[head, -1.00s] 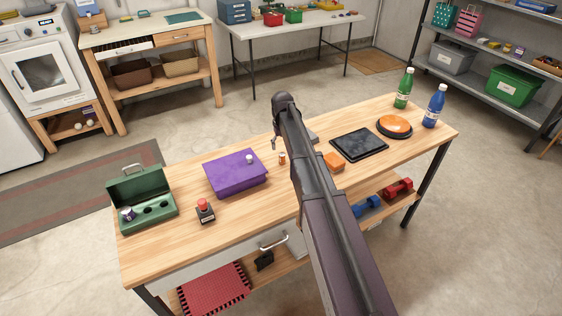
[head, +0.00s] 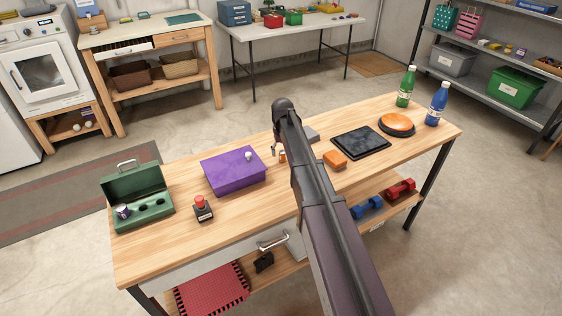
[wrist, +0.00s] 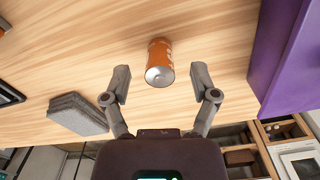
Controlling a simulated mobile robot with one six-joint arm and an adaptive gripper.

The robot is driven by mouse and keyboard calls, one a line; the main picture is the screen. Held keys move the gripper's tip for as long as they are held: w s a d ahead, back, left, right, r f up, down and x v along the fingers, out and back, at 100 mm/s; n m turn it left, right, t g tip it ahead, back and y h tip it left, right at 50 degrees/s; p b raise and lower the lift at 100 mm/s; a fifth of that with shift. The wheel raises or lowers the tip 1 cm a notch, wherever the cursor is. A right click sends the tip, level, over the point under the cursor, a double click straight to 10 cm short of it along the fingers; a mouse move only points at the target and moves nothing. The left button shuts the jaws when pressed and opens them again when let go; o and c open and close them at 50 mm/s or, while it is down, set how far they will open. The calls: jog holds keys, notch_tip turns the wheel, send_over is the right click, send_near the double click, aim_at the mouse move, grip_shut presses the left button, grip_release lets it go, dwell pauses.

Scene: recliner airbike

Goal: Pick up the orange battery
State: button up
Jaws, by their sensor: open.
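The orange battery (head: 282,156) is a small cylinder standing on the wooden workbench, just left of my arm in the head view. In the wrist view the battery (wrist: 160,56) shows its orange side and a pale metal end. My gripper (wrist: 160,78) is open and empty. In the wrist view its two fingertips appear to the left and right of the battery's pale end, with gaps on both sides. I cannot tell how far the battery is from the fingers in depth. In the head view my arm hides most of the gripper.
A purple box (head: 233,171) stands left of the battery, and a grey block (wrist: 77,114) lies on its other side. An orange block (head: 335,159), a black pad (head: 361,143), a red-button device (head: 203,209) and a green case (head: 137,200) are also on the workbench (head: 190,248).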

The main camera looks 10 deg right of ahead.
jog(key=shift+f+b, duration=0.3)
jog(key=shift+f, duration=0.2)
grip_shut()
dwell(0.3)
